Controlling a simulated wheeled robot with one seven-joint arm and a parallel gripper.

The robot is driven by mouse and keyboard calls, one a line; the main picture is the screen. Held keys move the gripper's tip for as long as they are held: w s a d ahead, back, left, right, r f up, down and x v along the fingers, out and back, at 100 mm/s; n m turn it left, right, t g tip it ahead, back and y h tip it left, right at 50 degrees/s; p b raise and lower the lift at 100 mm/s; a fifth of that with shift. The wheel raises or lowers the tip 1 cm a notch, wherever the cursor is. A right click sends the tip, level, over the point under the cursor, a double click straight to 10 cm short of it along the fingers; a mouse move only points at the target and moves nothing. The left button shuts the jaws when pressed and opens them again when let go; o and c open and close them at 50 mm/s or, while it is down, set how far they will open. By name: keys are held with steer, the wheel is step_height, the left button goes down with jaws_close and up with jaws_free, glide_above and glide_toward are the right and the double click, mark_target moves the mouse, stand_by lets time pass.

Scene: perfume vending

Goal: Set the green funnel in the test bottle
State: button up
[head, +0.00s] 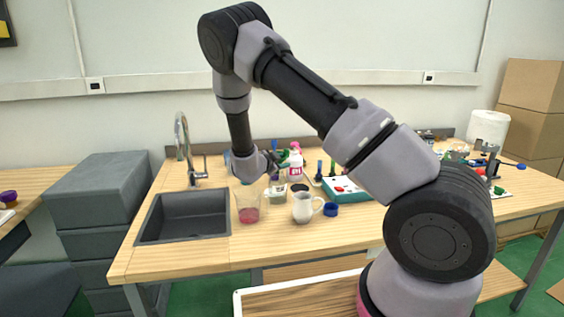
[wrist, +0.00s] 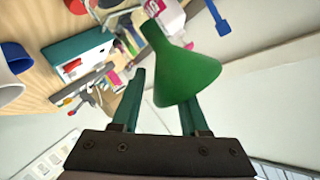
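The green funnel (wrist: 183,75) is large in the wrist view, wide mouth towards my gripper and narrow stem pointing away to the upper left. My gripper (wrist: 160,85) has two teal fingers spread apart. The left finger stands beside the cone with a thin gap. The right finger is partly hidden by the funnel, so contact there cannot be seen. In the head view my gripper (head: 276,161) is above the back of the table, with a bit of green beside it. I cannot tell for sure which container is the test bottle; a small clear jar (head: 277,188) stands below my gripper.
The sink (head: 185,216) is at the left. The front table strip is clear.

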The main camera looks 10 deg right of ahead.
steer(key=shift+o, duration=0.7)
steer(key=v, duration=1.1)
step_height(320, 180, up, 12)
steer(key=w+n+y, duration=0.2)
steer(key=y, duration=0.6)
steer(key=s+d+r+n+g+y, duration=0.1)
steer(key=s+d+r+n+y, duration=0.25)
steer(key=s+r, duration=0.6)
steer(key=s+d+r+n+g, duration=0.1)
steer(key=s+d+r+n, duration=0.1)
steer(key=s, duration=0.5)
steer(key=s+d+r+n+g, duration=0.1)
steer(key=s+d+r+n, duration=0.1)
steer(key=s, duration=0.6)
steer(key=s+d+r+n+g, duration=0.1)
steer(key=s+d+r+n, duration=0.1)
steer(key=s, duration=0.6)
steer(key=shift+s+d+n, duration=0.2)
steer(key=shift+d+n, duration=0.25)
steer(key=shift+d, duration=0.55)
